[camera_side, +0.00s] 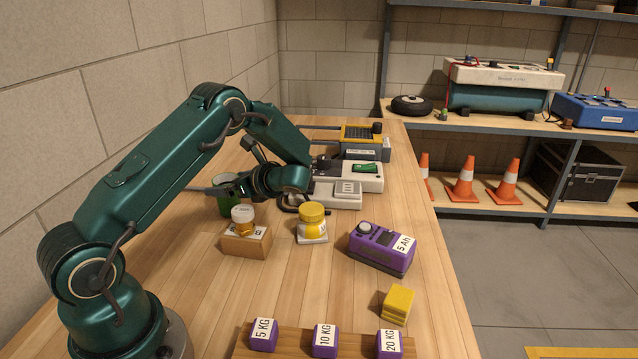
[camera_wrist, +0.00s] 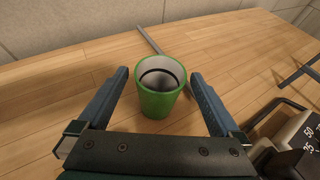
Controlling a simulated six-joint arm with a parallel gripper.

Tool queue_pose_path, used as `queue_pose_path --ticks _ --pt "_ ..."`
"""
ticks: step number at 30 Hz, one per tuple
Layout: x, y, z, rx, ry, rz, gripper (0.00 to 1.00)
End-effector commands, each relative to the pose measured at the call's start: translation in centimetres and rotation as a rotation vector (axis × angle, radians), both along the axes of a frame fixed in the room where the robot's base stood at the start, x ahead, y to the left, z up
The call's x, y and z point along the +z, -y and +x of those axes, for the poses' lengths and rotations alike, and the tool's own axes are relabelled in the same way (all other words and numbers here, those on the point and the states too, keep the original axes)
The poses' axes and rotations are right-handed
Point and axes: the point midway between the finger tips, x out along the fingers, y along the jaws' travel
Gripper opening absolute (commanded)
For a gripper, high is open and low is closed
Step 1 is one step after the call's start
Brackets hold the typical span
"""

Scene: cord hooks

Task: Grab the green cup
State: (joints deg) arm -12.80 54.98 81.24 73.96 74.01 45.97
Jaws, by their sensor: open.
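The green cup (camera_wrist: 160,98) stands upright on the wooden bench in the wrist view, its pale inside facing up with a dark ring in it. It is between the two fingers of my gripper (camera_wrist: 156,85), which are wide apart with a gap on each side of the cup. In the side view the cup (camera_side: 229,200) shows left of my wrist, partly covered by my gripper (camera_side: 215,190). My gripper is open and empty.
A wooden block with a small jar (camera_side: 243,222) and a yellow jar (camera_side: 312,220) stand close in front. A grey-white device (camera_side: 345,190) is to the right. A thin rod (camera_wrist: 150,42) lies behind the cup. The bench left of the cup is clear.

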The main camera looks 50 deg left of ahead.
Motion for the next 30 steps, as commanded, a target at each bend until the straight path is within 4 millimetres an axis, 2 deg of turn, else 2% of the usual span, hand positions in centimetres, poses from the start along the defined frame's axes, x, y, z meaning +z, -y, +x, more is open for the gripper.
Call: queue_pose_path --ticks 10,21,26,27,30 --pt "-1.6 -3.7 -0.9 0.002 -0.001 -0.001 1.0" --pt "-1.8 -4.3 -1.0 0.0 -0.001 -0.001 1.0" --pt "-1.8 -4.3 -1.0 0.0 -0.001 -0.001 0.39" --pt "-1.8 -4.3 -1.0 0.0 -0.001 -0.001 0.23" --pt "-1.8 -4.3 -1.0 0.0 -0.001 -0.001 0.23"
